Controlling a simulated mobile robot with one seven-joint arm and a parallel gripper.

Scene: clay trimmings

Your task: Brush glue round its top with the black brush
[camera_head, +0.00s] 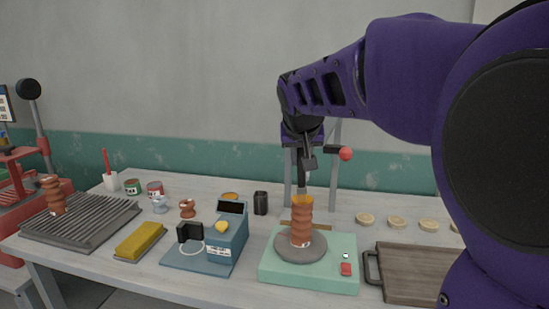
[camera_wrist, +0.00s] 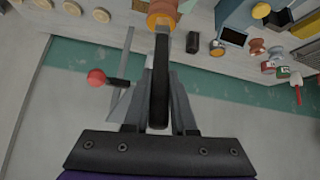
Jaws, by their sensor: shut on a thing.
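My gripper (camera_head: 305,150) points down over the work table, shut on a dark, slim brush (camera_head: 302,177). In the wrist view the black brush handle (camera_wrist: 161,80) runs between the fingers. A reddish-brown ribbed clay piece (camera_head: 301,225) stands upright on a grey round turntable (camera_head: 299,248) set on a mint-green base (camera_head: 310,273). The brush's lower end is at the clay piece's top; I cannot tell whether it touches. Its top end also shows in the wrist view (camera_wrist: 163,14), partly hidden by the brush.
A blue device with a screen (camera_head: 202,255) stands left of the turntable. A wooden board (camera_head: 415,275) lies to the right, with pale discs (camera_head: 397,222) behind. A grey post with a red ball (camera_head: 346,154) rises behind. Another ribbed piece (camera_head: 53,193) stands on a ridged rack (camera_head: 90,222).

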